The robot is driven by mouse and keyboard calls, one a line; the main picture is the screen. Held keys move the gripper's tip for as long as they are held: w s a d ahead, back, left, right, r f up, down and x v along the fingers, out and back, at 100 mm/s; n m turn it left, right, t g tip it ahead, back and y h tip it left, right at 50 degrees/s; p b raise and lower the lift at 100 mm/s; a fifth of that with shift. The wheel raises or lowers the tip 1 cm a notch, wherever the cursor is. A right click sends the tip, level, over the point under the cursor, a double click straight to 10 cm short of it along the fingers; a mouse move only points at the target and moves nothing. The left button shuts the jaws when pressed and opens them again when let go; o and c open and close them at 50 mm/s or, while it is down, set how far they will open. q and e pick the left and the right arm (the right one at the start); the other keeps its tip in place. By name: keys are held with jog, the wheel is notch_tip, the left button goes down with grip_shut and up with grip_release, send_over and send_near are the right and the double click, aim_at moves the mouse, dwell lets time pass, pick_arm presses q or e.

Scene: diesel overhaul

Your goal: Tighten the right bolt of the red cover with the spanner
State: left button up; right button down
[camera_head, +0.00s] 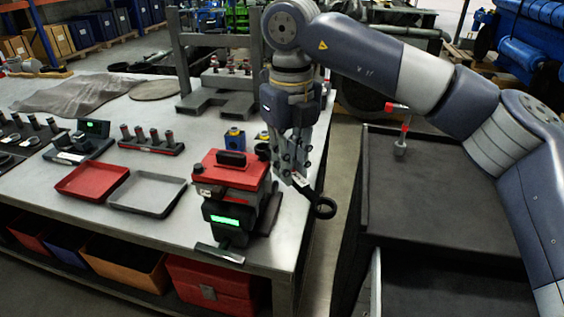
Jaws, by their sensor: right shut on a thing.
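The red cover (229,170) sits on top of a dark block-shaped unit near the table's front right corner, with a black raised piece on its middle. My right gripper (288,172) points down just right of the cover and is shut on the spanner (311,195). The spanner slants down to the right, its dark ring end hanging past the table's right edge, apart from the cover. The cover's right bolt cannot be made out clearly; the gripper is close to that side. My left gripper is not in view.
A red tray (91,181) and a grey tray (147,192) lie left of the unit. A green-lit display (225,221) is at the unit's front. A grey press-like frame (187,70) stands behind. A dark cabinet (425,190) stands right, across a narrow floor gap.

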jog(key=shift+w+d+n, duration=0.15)
jog(key=shift+d+n, duration=0.15)
jog(key=d+n, duration=0.1)
jog(key=w+n+p, duration=0.1)
jog(key=shift+w+d+n, duration=0.2)
jog(key=shift+d+n, duration=0.1)
jog(key=shift+d, duration=0.05)
jog(key=shift+f+b, duration=0.45)
jog(key=shift+f, duration=0.4)
